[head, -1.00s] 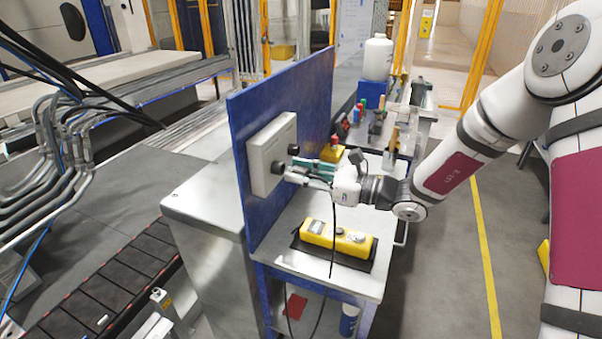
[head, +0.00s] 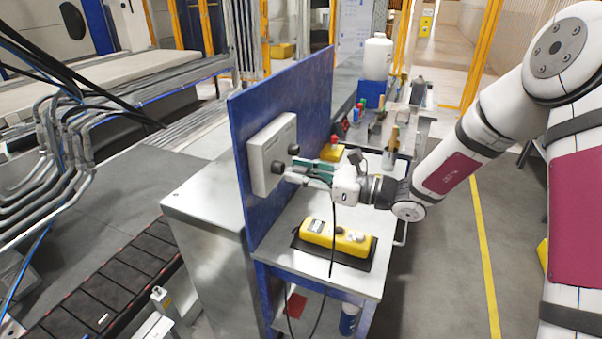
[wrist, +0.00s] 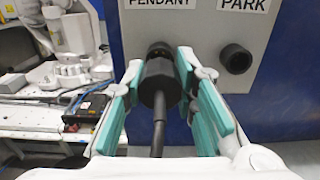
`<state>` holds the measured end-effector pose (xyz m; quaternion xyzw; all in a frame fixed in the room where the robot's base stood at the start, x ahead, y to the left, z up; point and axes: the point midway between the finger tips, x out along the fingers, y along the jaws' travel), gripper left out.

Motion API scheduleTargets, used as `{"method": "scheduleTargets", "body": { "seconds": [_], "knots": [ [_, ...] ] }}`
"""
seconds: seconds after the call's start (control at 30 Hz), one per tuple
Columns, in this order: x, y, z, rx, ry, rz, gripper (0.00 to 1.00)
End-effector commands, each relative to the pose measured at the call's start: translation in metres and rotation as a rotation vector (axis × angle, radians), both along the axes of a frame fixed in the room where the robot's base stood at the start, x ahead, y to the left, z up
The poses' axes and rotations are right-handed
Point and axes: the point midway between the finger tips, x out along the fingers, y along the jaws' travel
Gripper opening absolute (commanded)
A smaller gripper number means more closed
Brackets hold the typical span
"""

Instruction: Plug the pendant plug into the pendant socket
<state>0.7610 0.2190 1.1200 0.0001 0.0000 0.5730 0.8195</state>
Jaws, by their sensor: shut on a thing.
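The black pendant plug (wrist: 161,84) is between the teal fingertips of my gripper (wrist: 159,76) in the wrist view, and the gripper is shut on it. Its cable (wrist: 158,132) runs back toward the camera. The pendant socket (wrist: 159,49) is right behind the plug, under the PENDANT label and mostly hidden. The plug lines up with it; I cannot tell how far it is in. In the head view, my gripper (head: 304,173) is at the near socket (head: 277,168) of the grey box (head: 270,150). The yellow pendant (head: 338,238) lies on the table below.
The PARK socket (wrist: 236,59) is empty, right of the gripper. A blue panel (head: 240,130) carries the box. The cable (head: 333,240) hangs past the pendant over the table front. A yellow box with a red button (head: 333,152) stands behind the gripper.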

Motion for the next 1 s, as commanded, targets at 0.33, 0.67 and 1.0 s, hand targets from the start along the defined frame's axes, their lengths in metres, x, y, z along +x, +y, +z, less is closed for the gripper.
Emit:
{"method": "scheduleTargets", "body": {
  "seconds": [0.33,0.67,1.0],
  "knots": [
    [0.002,0.005,0.0,0.0,0.0,0.0,0.0],
    [0.004,0.012,0.0,0.0,0.0,0.001,0.0],
    [0.007,0.018,0.0,0.001,0.0,0.0,0.37]
  ]
}}
